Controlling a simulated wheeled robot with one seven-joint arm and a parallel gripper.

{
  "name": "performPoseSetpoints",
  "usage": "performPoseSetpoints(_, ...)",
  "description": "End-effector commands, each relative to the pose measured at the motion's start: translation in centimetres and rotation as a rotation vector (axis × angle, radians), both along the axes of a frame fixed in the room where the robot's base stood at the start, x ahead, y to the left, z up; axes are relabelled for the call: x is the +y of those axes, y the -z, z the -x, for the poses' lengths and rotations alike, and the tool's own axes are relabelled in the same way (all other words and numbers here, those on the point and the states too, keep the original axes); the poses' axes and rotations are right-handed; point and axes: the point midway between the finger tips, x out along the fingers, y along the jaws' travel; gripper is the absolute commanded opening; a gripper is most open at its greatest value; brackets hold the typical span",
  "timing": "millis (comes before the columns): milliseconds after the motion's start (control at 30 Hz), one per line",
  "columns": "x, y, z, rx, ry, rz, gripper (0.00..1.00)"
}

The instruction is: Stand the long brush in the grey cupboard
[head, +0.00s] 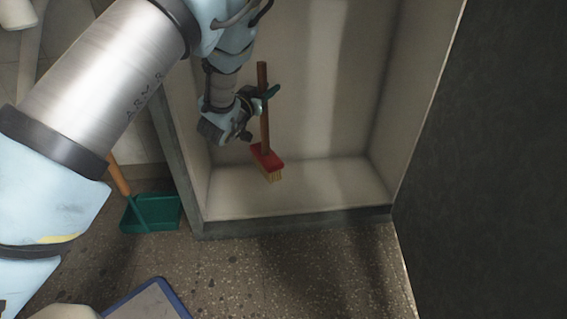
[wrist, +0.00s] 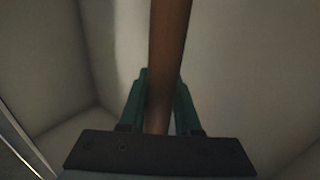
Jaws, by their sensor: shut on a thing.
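The long brush has a brown wooden handle (head: 264,105), a red head (head: 266,157) and pale bristles. It hangs nearly upright, bristles down, slightly tilted. My gripper (head: 268,93) is shut on the upper part of the handle. In the wrist view the green fingers of my gripper (wrist: 160,105) close around the brown handle (wrist: 170,50). The grey cupboard (head: 300,223) is open at the front. The brush shows in front of its pale inside, towards the left; I cannot tell whether the bristles touch the cupboard's floor (head: 320,187).
A green dustpan (head: 150,213) with an orange handle (head: 119,176) is on the floor left of the cupboard. A dark panel (head: 495,160) stands on the right. A blue-edged board (head: 150,301) lies at the bottom. The cupboard floor right of the brush is clear.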

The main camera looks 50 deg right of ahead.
Motion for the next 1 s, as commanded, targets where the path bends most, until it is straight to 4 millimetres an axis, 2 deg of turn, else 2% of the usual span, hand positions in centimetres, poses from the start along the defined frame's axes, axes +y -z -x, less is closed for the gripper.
performPoseSetpoints(300,0.0,5.6,0.1,-0.002,0.001,-0.002,0.0)
performPoseSetpoints(467,0.0,6.8,0.0,-0.001,0.0,0.001,0.0)
performPoseSetpoints(667,0.0,9.6,0.0,-0.001,0.001,0.0,0.0)
performPoseSetpoints(1000,0.0,9.7,0.0,-0.001,0.0,0.002,0.0)
